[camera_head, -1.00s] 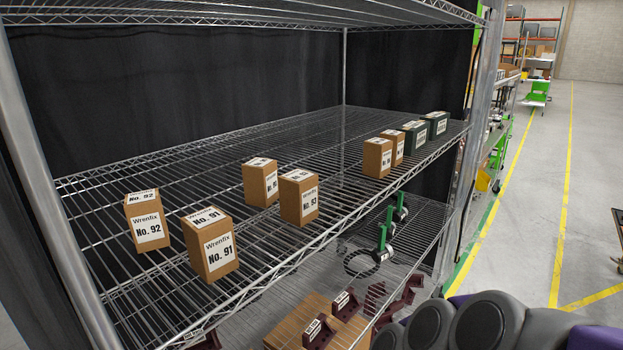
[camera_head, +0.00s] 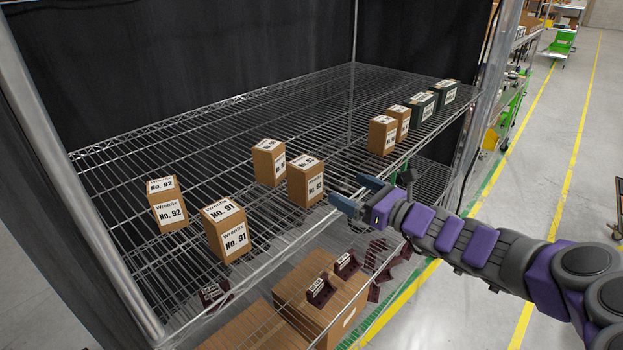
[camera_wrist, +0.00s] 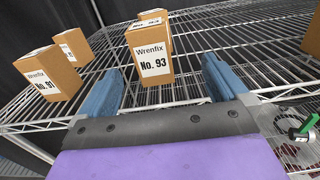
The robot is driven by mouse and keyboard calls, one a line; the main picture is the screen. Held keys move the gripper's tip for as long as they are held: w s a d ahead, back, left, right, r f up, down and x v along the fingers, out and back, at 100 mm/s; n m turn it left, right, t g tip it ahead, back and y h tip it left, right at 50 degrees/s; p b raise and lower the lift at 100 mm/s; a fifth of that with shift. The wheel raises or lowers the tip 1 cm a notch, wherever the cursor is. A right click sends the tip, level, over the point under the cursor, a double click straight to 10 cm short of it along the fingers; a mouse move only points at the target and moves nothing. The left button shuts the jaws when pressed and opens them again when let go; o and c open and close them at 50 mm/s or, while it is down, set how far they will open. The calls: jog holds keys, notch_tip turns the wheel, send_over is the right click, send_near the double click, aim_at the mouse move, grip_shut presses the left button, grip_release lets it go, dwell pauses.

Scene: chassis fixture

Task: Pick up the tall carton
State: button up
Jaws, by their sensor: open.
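Several upright brown cartons with white labels stand on the wire shelf; I cannot tell which one the task calls tall. Carton No. 93 (camera_head: 305,184) stands near the shelf's front edge and shows between my fingers in the wrist view (camera_wrist: 152,62). My gripper (camera_head: 357,193) is open and empty, in front of and to the right of it, with a gap between. Carton No. 91 (camera_head: 227,231) and carton No. 92 (camera_head: 168,206) stand to the left. Another carton (camera_head: 268,163) stands just behind No. 93, partly hidden by it in the wrist view.
Two brown cartons (camera_head: 382,136) and two dark green boxes (camera_head: 421,108) stand farther right on the wire shelf (camera_head: 230,120). A lower shelf holds large cardboard boxes (camera_head: 330,285) and dark red brackets (camera_head: 320,291). A metal post (camera_head: 70,170) stands at the left.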

aim_at(319, 176)
jog(key=x, duration=0.9)
jog(key=shift+s+a+f, duration=0.1)
jog(key=shift+s+a, duration=0.25)
jog(key=shift+w, duration=0.45)
jog(key=w+a, duration=0.1)
jog(key=a, duration=0.3)
jog(key=w+a+f, duration=0.1)
jog(key=a, duration=0.1)
jog(key=shift+w+a+p, duration=0.15)
jog(key=shift+w+p, duration=0.15)
jog(key=shift+p, duration=0.05)
jog(key=shift+d+r, duration=0.1)
jog(key=shift+d, duration=0.75)
jog(key=shift+c, duration=1.1)
jog(key=c, duration=0.3)
jog(key=shift+s+a, duration=0.1)
jog(key=shift+a, duration=0.5)
jog(key=c, duration=0.6)
jog(key=shift+d, duration=0.1)
jog(key=shift+c, duration=1)
jog(key=shift+d, duration=0.1)
